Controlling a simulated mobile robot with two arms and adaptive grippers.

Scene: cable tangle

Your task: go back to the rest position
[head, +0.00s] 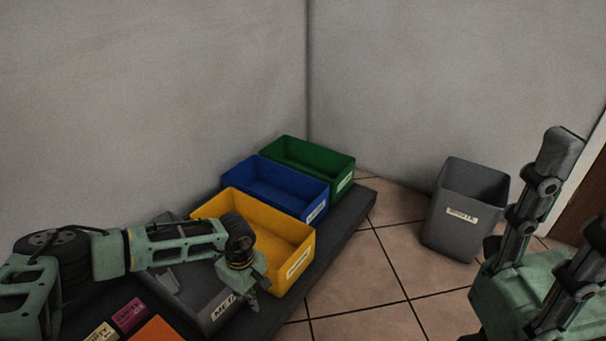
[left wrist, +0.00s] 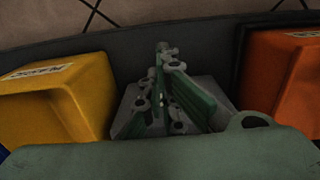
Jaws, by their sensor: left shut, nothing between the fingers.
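My left arm reaches in from the left in the head view, and its gripper (head: 250,295) points down at the front edge of the yellow bin (head: 295,265), over the grey METAL bin (head: 213,312). In the left wrist view its fingers (left wrist: 165,85) are shut with nothing between them. They show between the yellow bin (left wrist: 60,110) on the left and an orange bin (left wrist: 285,85) on the right. A green and grey part of mine, which looks like my right gripper (head: 545,230), stands at the right edge of the head view, partly cut off.
A blue bin (head: 262,182) and a green bin (head: 300,158) stand behind the yellow one on a dark platform (head: 350,222). A grey waste bin (head: 450,240) stands on the tiled floor by the wall. The floor (head: 365,275) between is clear.

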